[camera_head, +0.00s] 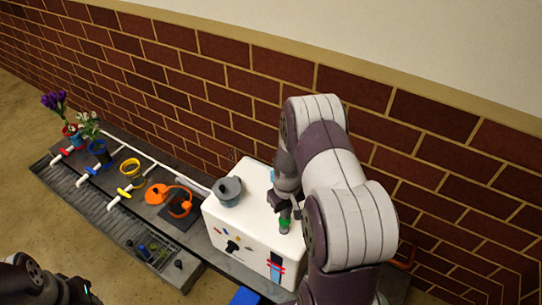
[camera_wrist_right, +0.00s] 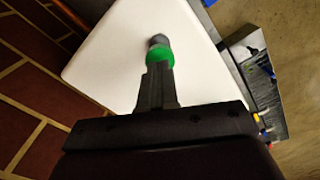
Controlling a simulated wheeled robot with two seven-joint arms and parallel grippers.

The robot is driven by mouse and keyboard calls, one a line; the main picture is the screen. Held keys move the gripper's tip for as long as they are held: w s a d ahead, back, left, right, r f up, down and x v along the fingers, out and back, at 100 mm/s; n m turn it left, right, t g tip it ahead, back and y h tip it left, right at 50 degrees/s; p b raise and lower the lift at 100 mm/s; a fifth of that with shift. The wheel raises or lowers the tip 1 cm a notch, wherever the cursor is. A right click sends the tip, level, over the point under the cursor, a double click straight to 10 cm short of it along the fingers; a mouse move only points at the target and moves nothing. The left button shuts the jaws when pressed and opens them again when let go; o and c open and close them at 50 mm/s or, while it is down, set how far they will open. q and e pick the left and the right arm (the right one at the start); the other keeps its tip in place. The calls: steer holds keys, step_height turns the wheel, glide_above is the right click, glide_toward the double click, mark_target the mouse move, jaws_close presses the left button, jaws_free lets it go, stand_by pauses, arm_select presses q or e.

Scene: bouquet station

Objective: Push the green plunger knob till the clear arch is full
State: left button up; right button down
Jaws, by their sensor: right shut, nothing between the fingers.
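The green plunger knob (camera_head: 284,222) is a small green piece at the front right of the white box's top. My right gripper (camera_head: 290,207) points down over it, shut and empty. In the right wrist view the shut fingers (camera_wrist_right: 157,85) end at the green knob (camera_wrist_right: 160,57), with a grey piece beyond it. The fingers look to be at or very close to the knob; I cannot tell whether they press it. I cannot make out the clear arch or its filling for certain. My left arm shows at the lower left, with its fingers out of view.
The white box (camera_head: 222,212) carries a grey lidded cup (camera_head: 229,190) and a front gauge with red bands. Left of it on the dark bench are an orange part (camera_head: 157,194), a yellow ring (camera_head: 130,166), pipes and flower pots. A brick wall stands close behind.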

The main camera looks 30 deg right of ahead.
steer(key=shift+f+b, duration=1)
steer(key=shift+f, duration=0.85)
steer(key=shift+r, duration=0.2)
step_height(320, 180, up, 4)
steer(key=p, duration=0.5)
steer(key=shift+r, duration=0.25)
steer(key=shift+f, duration=0.1)
steer(key=shift+f, duration=0.1)
steer(key=shift+f+b, duration=1.65)
steer(key=shift+f, duration=0.55)
step_height(320, 180, up, 4)
steer(key=p, duration=0.4)
steer(key=shift+r+p, duration=0.25)
steer(key=shift+p, duration=0.05)
